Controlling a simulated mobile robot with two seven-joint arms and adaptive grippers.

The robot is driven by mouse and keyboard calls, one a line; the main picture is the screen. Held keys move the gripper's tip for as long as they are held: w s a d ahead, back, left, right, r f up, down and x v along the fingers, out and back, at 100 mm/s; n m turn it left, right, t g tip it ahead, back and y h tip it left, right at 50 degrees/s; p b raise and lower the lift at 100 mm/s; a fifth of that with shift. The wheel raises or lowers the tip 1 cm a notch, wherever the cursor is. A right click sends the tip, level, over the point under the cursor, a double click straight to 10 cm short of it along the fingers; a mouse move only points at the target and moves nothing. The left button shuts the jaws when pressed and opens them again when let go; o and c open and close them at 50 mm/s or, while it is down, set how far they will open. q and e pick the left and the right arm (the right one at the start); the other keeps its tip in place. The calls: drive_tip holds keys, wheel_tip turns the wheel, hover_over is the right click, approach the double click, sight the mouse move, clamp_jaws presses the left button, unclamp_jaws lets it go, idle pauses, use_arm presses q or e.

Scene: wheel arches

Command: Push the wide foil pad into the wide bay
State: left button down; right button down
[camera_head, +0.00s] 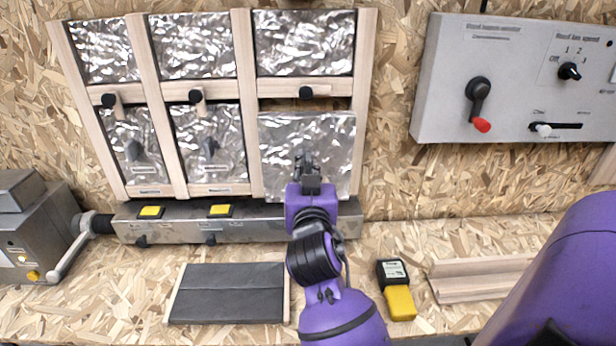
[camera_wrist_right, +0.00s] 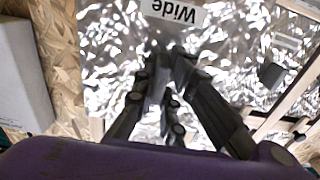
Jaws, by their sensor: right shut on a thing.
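The wide foil pad (camera_head: 285,135) is a shiny crinkled silver sheet at the lower right bay of the wooden frame. It stands upright and its edges overlap the posts slightly, so it seems to sit in front of the bay; its depth is hard to tell. The wide bay behind it is hidden; its right post (camera_head: 362,95) shows. My right gripper (camera_head: 307,168) is shut on the pad's handle, at the pad's middle. In the right wrist view the pad (camera_wrist_right: 110,60) fills the background, with a "Wide" label (camera_wrist_right: 172,12) by the fingers (camera_wrist_right: 170,85). My left gripper is not in view.
Two narrower foil pads (camera_head: 126,130) (camera_head: 190,125) with handles fill the bays to the left. Dark turn knobs (camera_head: 305,92) sit on the crossbars. A grey control box (camera_head: 450,90) hangs at right. A yellow-black meter (camera_head: 398,295) and dark panel (camera_head: 225,290) lie on the bench.

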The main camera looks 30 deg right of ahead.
drive_tip(key=shift+b+x, duration=0.35)
drive_tip(key=shift+x, duration=4.45)
drive_tip(key=shift+w+d, duration=0.1)
drive_tip(key=shift+w, duration=0.2)
drive_tip(key=c, duration=1.7)
unclamp_jaws()
drive_tip(key=shift+c, duration=0.2)
